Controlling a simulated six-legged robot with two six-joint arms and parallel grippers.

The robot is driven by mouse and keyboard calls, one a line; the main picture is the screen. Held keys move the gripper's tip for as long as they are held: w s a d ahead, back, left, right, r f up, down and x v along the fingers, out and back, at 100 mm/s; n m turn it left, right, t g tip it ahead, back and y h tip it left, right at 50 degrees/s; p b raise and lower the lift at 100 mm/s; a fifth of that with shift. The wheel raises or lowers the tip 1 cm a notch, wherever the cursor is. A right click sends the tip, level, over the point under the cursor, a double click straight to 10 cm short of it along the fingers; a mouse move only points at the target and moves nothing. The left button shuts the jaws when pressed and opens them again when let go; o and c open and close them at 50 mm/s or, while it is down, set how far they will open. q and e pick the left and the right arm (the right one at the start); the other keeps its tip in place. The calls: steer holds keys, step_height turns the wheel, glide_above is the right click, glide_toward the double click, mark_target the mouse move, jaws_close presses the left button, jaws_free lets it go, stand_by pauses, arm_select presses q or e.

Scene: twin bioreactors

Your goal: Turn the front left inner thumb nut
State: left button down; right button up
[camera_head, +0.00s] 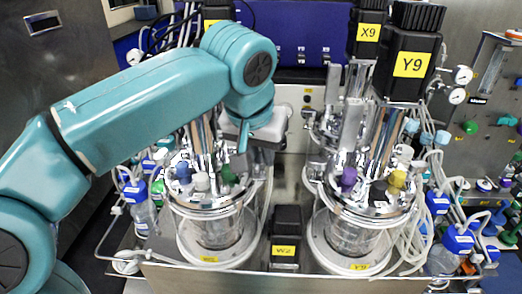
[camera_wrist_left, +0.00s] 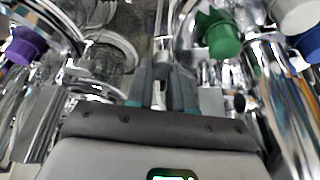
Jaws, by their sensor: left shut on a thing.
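My left gripper (camera_head: 243,142) reaches down at the inner side of the left bioreactor vessel (camera_head: 215,228), beside its shiny metal head. In the left wrist view the two dark fingers (camera_wrist_left: 163,88) stand close together around a small metallic part, which I take to be the front left inner thumb nut (camera_wrist_left: 162,68). The fingers cover most of it, and I cannot make out the nut in the head view. The green cap (camera_head: 229,175) on the left vessel is just in front of the fingertips; it also shows in the left wrist view (camera_wrist_left: 218,35). My right gripper is not in view.
The right vessel (camera_head: 350,238) with a purple cap (camera_head: 348,178) stands close by. A dark block (camera_head: 286,222) sits between the vessels. White (camera_head: 201,181) and blue (camera_head: 183,172) caps crowd the left head. Tubes and bottles line both sides, leaving little free room.

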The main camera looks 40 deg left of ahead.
arm_select(q)
steer(key=shift+d+r+n+y+p, duration=0.15)
steer(key=shift+n+y+p, duration=0.25)
steer(key=shift+n, duration=0.5)
steer(key=n+g+y, duration=0.1)
steer(key=n, duration=0.2)
steer(key=shift+n+p, duration=0.3)
